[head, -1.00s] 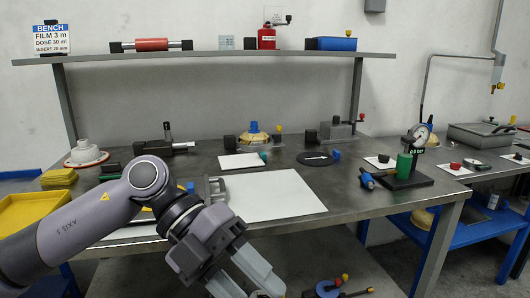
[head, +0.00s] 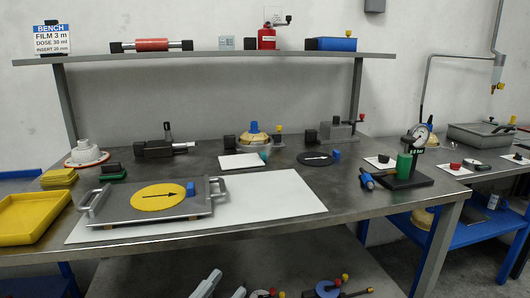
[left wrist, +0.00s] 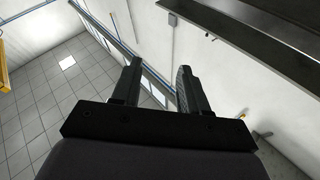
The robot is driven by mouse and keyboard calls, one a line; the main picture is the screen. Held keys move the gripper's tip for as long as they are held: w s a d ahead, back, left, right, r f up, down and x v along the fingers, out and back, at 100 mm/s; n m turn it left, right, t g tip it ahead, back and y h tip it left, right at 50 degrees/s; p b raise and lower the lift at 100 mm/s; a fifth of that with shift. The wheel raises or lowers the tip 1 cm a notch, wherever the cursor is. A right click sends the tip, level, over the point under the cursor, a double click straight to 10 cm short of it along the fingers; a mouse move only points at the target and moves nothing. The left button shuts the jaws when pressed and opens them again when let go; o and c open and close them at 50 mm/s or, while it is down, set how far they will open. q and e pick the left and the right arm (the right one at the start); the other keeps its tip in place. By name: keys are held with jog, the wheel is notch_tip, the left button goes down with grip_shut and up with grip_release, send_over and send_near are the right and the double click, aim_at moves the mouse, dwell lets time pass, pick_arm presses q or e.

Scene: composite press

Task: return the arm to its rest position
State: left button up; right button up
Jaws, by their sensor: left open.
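My left gripper (head: 225,287) shows only as two grey fingertips at the bottom edge of the head view, in front of the bench and below its top. It is open and empty. In the left wrist view its two dark fingers (left wrist: 158,85) stand apart with nothing between them, facing tiled floor and a white wall. The rest of the left arm is out of the head view. My right gripper is not in view.
The steel bench (head: 335,188) bears a white sheet (head: 275,203) and a handled metal plate (head: 118,211) with a yellow disc (head: 162,197). A yellow tray (head: 32,217) stands left. A lower shelf (head: 300,263) holds several items near my fingertips.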

pick_arm(q)
jog(key=s+a+f+n+g+y, duration=0.5)
jog(key=s+f, duration=0.3)
jog(key=f, duration=0.5)
jog(key=s+a+f+n+g+y, duration=0.3)
jog(key=s+a+f+y, duration=0.35)
jog(key=f, duration=0.65)
notch_tip(320, 180, up, 12)
jog(key=s+a+p, duration=0.1)
jog(key=p, duration=1.2)
jog(key=shift+a+f+t+h, duration=0.15)
jog(key=shift+a+t+h, duration=0.1)
jog(key=shift+t+h, duration=0.1)
